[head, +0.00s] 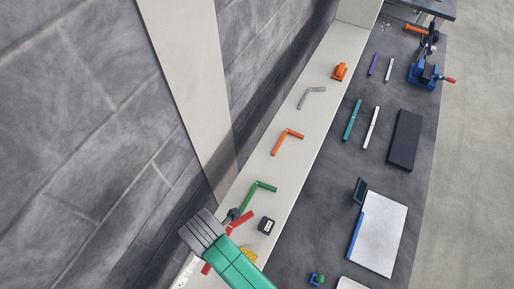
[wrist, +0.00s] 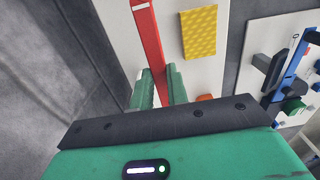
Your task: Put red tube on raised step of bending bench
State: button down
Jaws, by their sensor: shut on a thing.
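The red tube (wrist: 148,40) runs between the two green fingers of my gripper (wrist: 160,85) in the wrist view, and the fingers are shut on it. One end carries a small white mark. In the head view parts of the red tube (head: 241,219) show on both sides of my green hand, which hides its middle and the fingertips. The tube is over the pale strip (head: 310,128), which looks like a raised step along the wall side of the dark bench (head: 332,176). I cannot tell whether the tube touches the strip.
A green bent tube (head: 258,190), an orange one (head: 288,138) and a grey one (head: 311,94) lie on the strip. A black box-like item (head: 266,226) and yellow sponge (wrist: 199,32) are close by. A white board (head: 382,232) and blue vise (head: 424,75) are on the bench.

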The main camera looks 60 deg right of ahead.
jog(key=shift+s, duration=0.3)
notch_tip(320, 180, down, 10)
jog(key=shift+f+b, duration=0.1)
jog(key=shift+b, duration=0.2)
jog(key=shift+f, duration=0.1)
jog(key=c, duration=1.4)
grip_release()
jog(key=shift+o, duration=0.2)
notch_tip(320, 180, up, 12)
jog(key=shift+r+p, duration=0.2)
jog(key=shift+p, duration=0.25)
